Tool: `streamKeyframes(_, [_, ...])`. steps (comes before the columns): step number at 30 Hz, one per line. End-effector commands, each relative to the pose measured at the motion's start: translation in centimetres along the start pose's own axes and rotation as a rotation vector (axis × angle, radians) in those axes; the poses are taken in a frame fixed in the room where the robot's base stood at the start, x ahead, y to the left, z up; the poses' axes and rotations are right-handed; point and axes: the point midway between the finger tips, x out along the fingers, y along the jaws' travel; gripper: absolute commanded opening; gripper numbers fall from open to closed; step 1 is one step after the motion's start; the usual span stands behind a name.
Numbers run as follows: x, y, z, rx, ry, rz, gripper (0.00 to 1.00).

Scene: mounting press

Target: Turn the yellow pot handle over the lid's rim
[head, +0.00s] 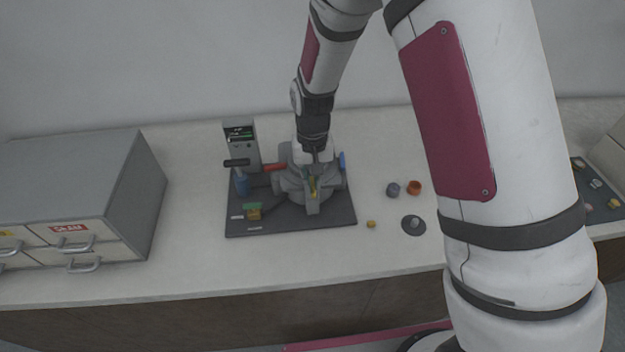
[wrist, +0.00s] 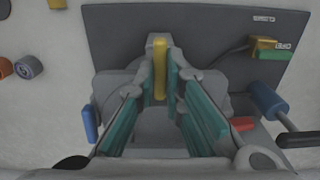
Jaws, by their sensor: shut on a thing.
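The yellow pot handle (wrist: 160,58) is an upright-looking bar at the middle of the grey press in the wrist view. My gripper (wrist: 160,82) is shut on it, with a teal-padded finger on either side. In the head view my gripper (head: 312,176) reaches down onto the press, and a bit of the yellow handle (head: 313,188) shows between the fingers. The grey lid (head: 290,184) lies under and around my fingers; much of it and its rim is hidden by my gripper.
The press stands on a dark base plate (head: 285,223). A blue-handled lever (head: 242,183), a red handle (head: 274,167) and a control box (head: 241,140) are at its left. Small cups, including an orange one (head: 414,187), lie at right. Grey drawers (head: 80,190) stand far left.

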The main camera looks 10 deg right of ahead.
Motion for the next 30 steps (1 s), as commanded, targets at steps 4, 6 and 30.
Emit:
streamKeyframes(4, [0.0, 0.0, 0.0, -0.001, 0.0, 0.0, 0.0])
streamKeyframes(6, [0.0, 0.0, 0.0, -0.001, 0.0, 0.0, 0.21])
streamKeyframes(30, [-7.0, 0.0, -0.1, -0.001, 0.005, -0.001, 0.3])
